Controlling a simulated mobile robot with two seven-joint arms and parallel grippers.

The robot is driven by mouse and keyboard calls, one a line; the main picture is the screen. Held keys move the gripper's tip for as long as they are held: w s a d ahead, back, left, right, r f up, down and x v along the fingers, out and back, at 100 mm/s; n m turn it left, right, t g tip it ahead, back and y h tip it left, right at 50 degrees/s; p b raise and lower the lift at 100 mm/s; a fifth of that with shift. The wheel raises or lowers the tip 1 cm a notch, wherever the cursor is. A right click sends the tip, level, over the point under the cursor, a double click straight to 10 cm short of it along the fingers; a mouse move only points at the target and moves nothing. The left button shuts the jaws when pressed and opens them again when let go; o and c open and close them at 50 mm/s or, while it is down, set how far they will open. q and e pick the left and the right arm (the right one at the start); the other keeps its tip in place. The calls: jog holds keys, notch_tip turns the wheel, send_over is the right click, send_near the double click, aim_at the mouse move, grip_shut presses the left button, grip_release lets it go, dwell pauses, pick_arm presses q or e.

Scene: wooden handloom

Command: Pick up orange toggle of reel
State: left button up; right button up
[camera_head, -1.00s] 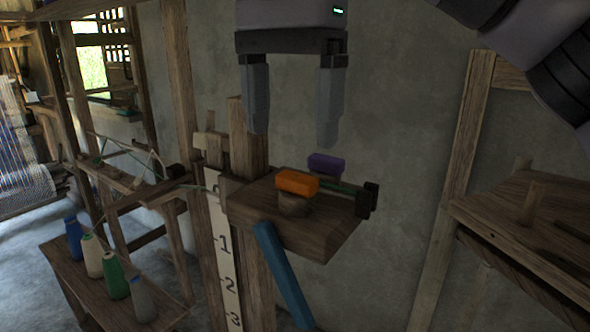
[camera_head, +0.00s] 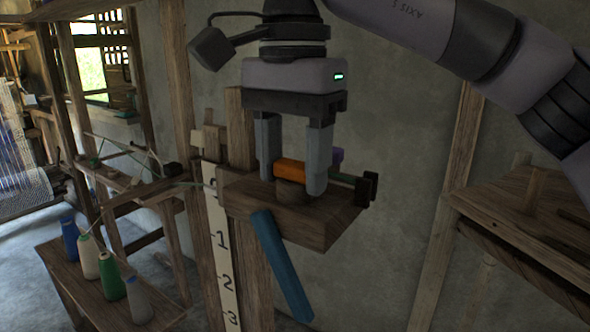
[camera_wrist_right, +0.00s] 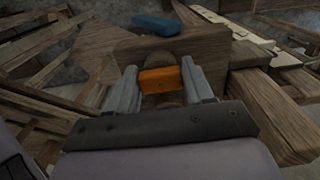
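The orange toggle (camera_head: 290,168) sits on a round wooden peg (camera_head: 291,192) on top of the reel's wooden block (camera_head: 270,205). My right gripper (camera_head: 292,186) points down over the block, with its fingers apart on either side of the toggle. In the right wrist view the toggle (camera_wrist_right: 161,80) lies between the two open fingers (camera_wrist_right: 161,84). A small gap shows at the left finger, and the right finger is very close to the toggle's end; contact is unclear. My left gripper is out of view.
A blue bar (camera_head: 281,265) slants down from the block's front. A numbered ruler strip (camera_head: 222,245) is at left. Spools such as the green one (camera_head: 111,280) stand on a low bench. A wooden table (camera_head: 530,215) is right.

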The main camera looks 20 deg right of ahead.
aim_at(293, 164)
jog(key=shift+c, duration=0.4)
notch_tip(293, 164, up, 7)
jog(key=p, duration=0.2)
jog(key=shift+r+p, duration=0.2)
jog(key=shift+p, duration=0.15)
notch_tip(293, 164, up, 3)
jog(key=shift+f, duration=0.2)
jog(key=shift+d, duration=0.1)
